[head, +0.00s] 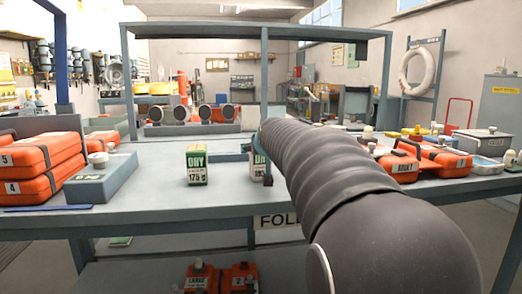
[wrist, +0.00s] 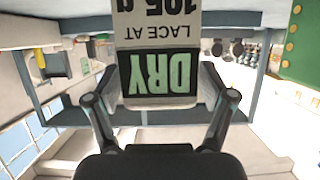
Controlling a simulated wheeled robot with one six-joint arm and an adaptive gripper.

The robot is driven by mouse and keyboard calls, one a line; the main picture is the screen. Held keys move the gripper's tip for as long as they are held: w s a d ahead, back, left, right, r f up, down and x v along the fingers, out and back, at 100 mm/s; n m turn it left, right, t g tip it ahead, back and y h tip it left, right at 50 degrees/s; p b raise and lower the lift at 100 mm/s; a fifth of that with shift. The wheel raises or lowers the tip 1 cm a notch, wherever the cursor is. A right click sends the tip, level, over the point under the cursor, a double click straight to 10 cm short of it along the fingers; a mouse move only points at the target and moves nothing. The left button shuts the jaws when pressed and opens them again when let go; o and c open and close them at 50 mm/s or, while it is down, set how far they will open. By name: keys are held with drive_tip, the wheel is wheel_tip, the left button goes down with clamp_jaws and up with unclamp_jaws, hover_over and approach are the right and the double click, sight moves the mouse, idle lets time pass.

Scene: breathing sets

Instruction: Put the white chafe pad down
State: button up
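My gripper (wrist: 157,88) has its fingers against both sides of a white carton with a dark label reading DRY (wrist: 160,75). The carton looks upside down in the wrist view. In the head view this carton (head: 258,167) is mostly hidden behind my arm, at the level of the bench top; I cannot tell whether it touches the bench. A green and white DRY carton (head: 197,166) stands upright on the grey bench (head: 150,200), just left of my gripper (head: 245,153). I cannot make out anything that is clearly a white chafe pad.
Stacked orange cases (head: 40,170) and a grey box (head: 102,178) stand on the left of the bench. More orange cases (head: 400,164) crowd the right. An overhead frame (head: 265,31) spans the bench. Bare bench lies around the standing carton.

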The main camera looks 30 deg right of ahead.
drive_tip(key=shift+r, duration=0.15)
drive_tip(key=v, duration=1.2)
drive_tip(key=s+a+f+n+g+y, duration=0.1)
drive_tip(key=s+a+f+g, duration=0.1)
drive_tip(key=s+a+f, duration=0.3)
drive_tip(key=s+a+f+n+g+y, duration=0.1)
drive_tip(key=s+a+f+g, duration=0.2)
drive_tip(key=s+f, duration=1)
drive_tip(key=s+a+f+n+g+y, duration=0.1)
drive_tip(key=s+a+f+g, duration=0.1)
drive_tip(key=s+a+f, duration=0.6)
wheel_tip(320, 180, down, 3)
drive_tip(key=shift+s+r+y+b, duration=0.1)
drive_tip(key=shift+s+y+b, duration=0.35)
drive_tip(key=shift+s, duration=0.15)
